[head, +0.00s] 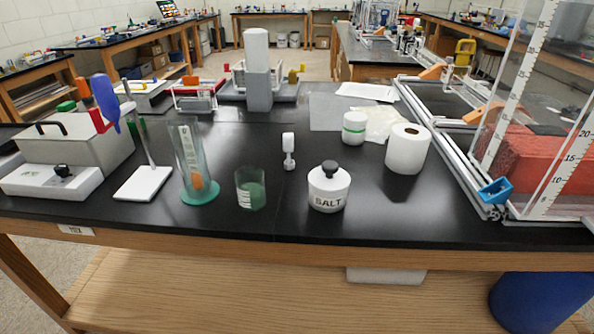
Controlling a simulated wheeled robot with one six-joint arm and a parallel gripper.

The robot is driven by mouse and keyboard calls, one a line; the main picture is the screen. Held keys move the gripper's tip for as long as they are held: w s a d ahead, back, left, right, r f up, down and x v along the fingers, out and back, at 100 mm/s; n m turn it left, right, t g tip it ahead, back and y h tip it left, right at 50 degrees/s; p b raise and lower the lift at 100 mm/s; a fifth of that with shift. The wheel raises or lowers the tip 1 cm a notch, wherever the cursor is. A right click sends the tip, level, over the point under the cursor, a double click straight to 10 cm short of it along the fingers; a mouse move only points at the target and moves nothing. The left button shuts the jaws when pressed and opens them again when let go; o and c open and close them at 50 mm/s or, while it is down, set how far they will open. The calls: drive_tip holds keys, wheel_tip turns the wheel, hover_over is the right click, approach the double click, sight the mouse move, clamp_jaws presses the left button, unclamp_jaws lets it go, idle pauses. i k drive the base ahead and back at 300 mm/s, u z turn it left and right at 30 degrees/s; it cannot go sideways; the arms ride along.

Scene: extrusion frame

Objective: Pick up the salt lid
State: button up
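A white jar marked "SALT" (328,195) stands upright on the black bench top, near the front edge and a little right of the middle. The salt lid (330,168) sits on top of the jar, with a dark round knob at its centre. My gripper is not in view.
A green beaker (251,190) and a tall cylinder (191,165) stand left of the jar. A small white object (288,150) is behind it. A white roll (407,149) and a white tub (354,129) stand behind right. An extrusion frame (450,160) bounds the right side.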

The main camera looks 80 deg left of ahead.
sight(328, 177)
drive_tip(key=u, duration=2.2)
drive_tip(key=k, duration=0.6)
drive_tip(key=u, duration=0.55)
drive_tip(key=i, duration=1.25)
drive_tip(key=z, duration=0.3)
